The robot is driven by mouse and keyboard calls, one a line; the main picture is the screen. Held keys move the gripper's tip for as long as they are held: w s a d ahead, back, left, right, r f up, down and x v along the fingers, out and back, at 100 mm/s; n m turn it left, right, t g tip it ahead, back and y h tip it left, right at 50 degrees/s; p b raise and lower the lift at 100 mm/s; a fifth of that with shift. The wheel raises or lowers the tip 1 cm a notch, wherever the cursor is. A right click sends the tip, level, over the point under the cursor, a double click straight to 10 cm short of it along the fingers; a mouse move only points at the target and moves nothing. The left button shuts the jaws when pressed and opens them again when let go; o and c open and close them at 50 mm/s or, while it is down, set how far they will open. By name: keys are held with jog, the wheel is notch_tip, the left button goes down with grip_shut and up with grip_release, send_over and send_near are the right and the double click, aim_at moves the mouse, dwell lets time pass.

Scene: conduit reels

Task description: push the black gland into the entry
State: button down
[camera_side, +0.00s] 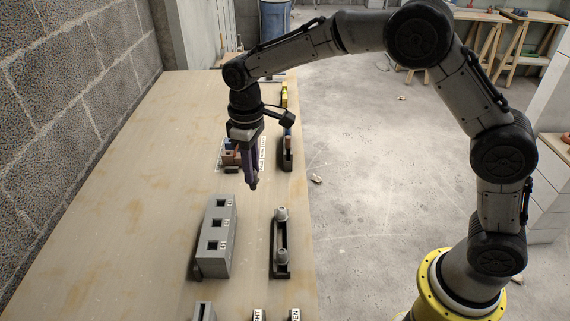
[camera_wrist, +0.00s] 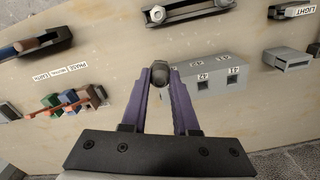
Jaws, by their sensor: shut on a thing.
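My gripper (camera_side: 252,182) has purple fingers and is shut on a dark gland. The gland (camera_wrist: 159,72) sits between the fingertips in the wrist view; in the side view it is a small dark shape at the tips. A grey box (camera_side: 231,252) stands on the table with a row of three square entries, the middle one (camera_side: 215,224) among them. My gripper is above the table beyond the box's far end, apart from it. In the wrist view the box (camera_wrist: 212,73) is right of the gland, two entries show, and a finger hides part of it.
A black rack (camera_side: 282,268) right of the box holds two grey glands, one (camera_side: 281,214) at its far end. Coloured blocks (camera_side: 230,157) and another rack (camera_side: 287,160) are beyond my gripper. A smaller grey box (camera_side: 204,312) is at the near edge. The table's left side is clear.

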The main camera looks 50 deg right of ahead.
jog(key=s+a+f+n, duration=0.1)
jog(key=s+a+n, duration=0.1)
jog(key=a, duration=0.5)
jog(key=s+a+n, duration=0.1)
jog(key=a, duration=0.7)
jog(key=shift+s+f+n, duration=0.35)
jog(key=shift+f+n, duration=0.05)
jog(key=shift+f, duration=2.15)
dwell(1.5)
jog(key=shift+c, duration=1.8)
grip_release()
jog(key=shift+r, duration=0.1)
notch_tip(320, 180, up, 7)
